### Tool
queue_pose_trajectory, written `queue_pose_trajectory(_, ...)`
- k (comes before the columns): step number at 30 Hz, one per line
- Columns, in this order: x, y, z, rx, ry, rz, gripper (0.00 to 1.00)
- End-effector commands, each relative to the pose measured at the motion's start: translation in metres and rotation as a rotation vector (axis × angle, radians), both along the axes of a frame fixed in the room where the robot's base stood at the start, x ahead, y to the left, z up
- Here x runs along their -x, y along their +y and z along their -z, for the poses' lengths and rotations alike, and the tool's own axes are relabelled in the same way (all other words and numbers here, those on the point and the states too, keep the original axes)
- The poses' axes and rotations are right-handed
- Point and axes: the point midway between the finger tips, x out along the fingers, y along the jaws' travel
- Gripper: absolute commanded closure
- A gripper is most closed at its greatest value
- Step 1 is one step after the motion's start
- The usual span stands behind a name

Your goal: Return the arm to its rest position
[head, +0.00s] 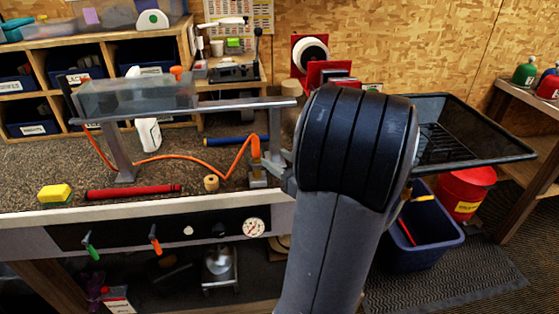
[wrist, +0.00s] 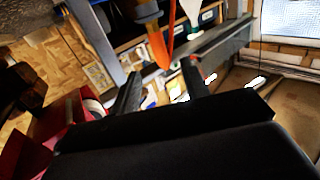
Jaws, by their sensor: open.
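My arm rises large in the front of the head view and hides much of the bench's right end. My gripper is mostly hidden behind it there; only a grey part (head: 281,172) shows at the arm's left side. In the wrist view my gripper (wrist: 162,88) has its two dark fingers apart, with nothing seen between them. An orange pointed piece (wrist: 159,48) is beyond the fingers, near their tips. In the head view an orange hose (head: 205,166) runs along the bench to a fitting beside my gripper; I cannot tell whether they touch.
A metal rail (head: 210,105) with a clear tray (head: 135,97) stands over the workbench (head: 50,153). A red grip (head: 133,192), a yellow sponge (head: 54,193) and a tape roll (head: 211,182) lie near the front edge. A black tray (head: 500,145) and a blue bin (head: 432,250) are at right.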

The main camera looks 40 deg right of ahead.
Motion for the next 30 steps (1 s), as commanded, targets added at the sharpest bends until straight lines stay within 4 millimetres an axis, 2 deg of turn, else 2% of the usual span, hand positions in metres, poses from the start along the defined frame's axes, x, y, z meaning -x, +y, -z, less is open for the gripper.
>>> queue_pose_trajectory(9,-0.001,0.0,0.0,0.0,0.0,0.0,0.56)
queue_pose_trajectory(14,-0.011,0.0,0.0,0.001,0.0,-0.002,0.56)
queue_pose_trajectory(30,-0.099,0.001,-0.001,0.001,0.0,-0.003,0.56)
